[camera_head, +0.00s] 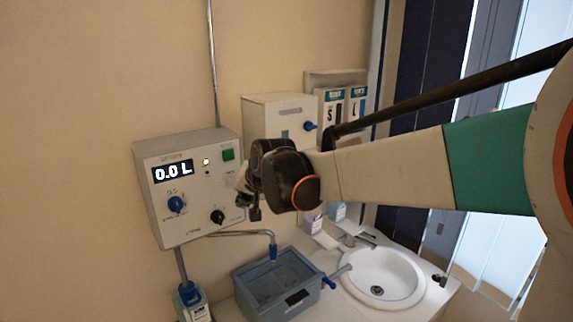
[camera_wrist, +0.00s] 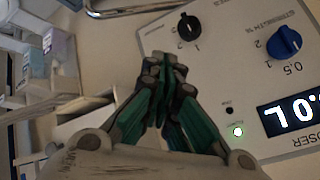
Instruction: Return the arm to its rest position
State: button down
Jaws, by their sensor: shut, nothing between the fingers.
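My arm reaches in from the right of the head view. My gripper (camera_head: 249,203) is in front of the lower right part of the grey doser panel (camera_head: 172,232) on the wall. In the wrist view the dark green fingers of my gripper (camera_wrist: 168,66) are closed together with nothing between them. The panel's display (camera_head: 172,171) reads 0.0 L. A blue knob (camera_head: 176,204) and a black knob (camera_head: 217,217) sit below it. The wrist view shows the panel upside down, with a green light (camera_wrist: 238,131) lit. I cannot tell the exact gap between fingers and panel.
A blue-grey basin (camera_head: 243,292) stands below the panel under a bent pipe with a blue tip (camera_head: 273,252). A white sink (camera_head: 408,283) is to its right. A white box (camera_head: 262,116) and dispensers (camera_head: 357,106) hang on the wall behind my arm.

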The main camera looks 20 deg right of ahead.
jog(key=shift+s+f, duration=0.1)
jog(key=shift+s, duration=0.1)
jog(key=s+f+n+g+b, duration=0.1)
jog(key=s+f+n+b, duration=0.5)
jog(key=s+f+b, duration=2.2)
notch_tip(320, 180, down, 6)
jog(key=shift+s+d+r+g+h, duration=0.25)
jog(key=shift+s+g+h, duration=0.15)
jog(key=shift+s, duration=0.5)
jog(key=shift+f, duration=0.1)
